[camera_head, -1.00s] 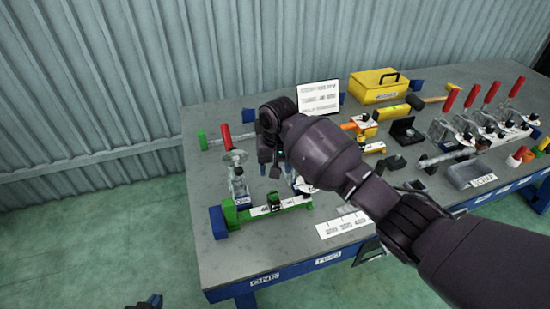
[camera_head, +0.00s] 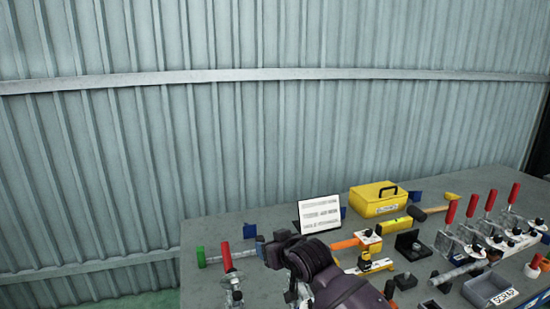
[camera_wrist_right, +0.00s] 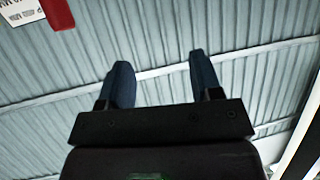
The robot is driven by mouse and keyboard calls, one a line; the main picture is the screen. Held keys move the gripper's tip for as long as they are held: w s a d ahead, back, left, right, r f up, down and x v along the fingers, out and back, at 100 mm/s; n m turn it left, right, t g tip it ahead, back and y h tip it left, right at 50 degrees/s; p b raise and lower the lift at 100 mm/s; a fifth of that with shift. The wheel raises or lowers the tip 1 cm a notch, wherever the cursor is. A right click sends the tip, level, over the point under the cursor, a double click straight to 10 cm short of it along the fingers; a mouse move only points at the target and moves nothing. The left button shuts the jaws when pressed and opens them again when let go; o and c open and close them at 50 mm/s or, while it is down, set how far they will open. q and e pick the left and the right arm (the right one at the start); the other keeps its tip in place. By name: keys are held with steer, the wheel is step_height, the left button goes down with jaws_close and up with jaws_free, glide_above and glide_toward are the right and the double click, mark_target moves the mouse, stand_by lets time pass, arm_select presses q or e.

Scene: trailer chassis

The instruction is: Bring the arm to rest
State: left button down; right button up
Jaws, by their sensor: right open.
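My right arm (camera_head: 345,286) rises from the bottom edge of the head view over the workbench (camera_head: 215,235), its dark wrist bent toward the left. In the right wrist view my right gripper (camera_wrist_right: 162,78) is open, its two blue fingers apart with nothing between them. Behind the fingers is the corrugated wall (camera_wrist_right: 160,50). In the head view the fingers are mostly hidden by the wrist. My left gripper is not in view.
A red-handled clamp (camera_head: 227,260) and a green-ended hammer (camera_head: 201,256) are left of the wrist. Several red-handled clamps (camera_head: 472,207) stand at right.

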steer(key=s+d+f+m+t+h+b, duration=0.1)
steer(key=s+d+f+t+h, duration=0.1)
steer(key=s+d+f, duration=0.55)
steer(key=s+d+f+m+t+h, duration=0.2)
steer(key=s+d+f, duration=0.2)
steer(key=s+d, duration=0.6)
steer(key=s+d+f+m+g+h, duration=0.1)
steer(key=s+d+f, duration=0.4)
steer(key=s+f, duration=0.2)
steer(key=s+d+f+g+h+b, duration=0.1)
steer(key=s+d+f, duration=0.4)
steer(key=s, duration=0.6)
step_height(320, 180, down, 2)
steer(key=shift+d+f+m+g+h, duration=0.1)
steer(key=shift+d+m+g+h, duration=0.3)
steer(key=shift+g, duration=0.4)
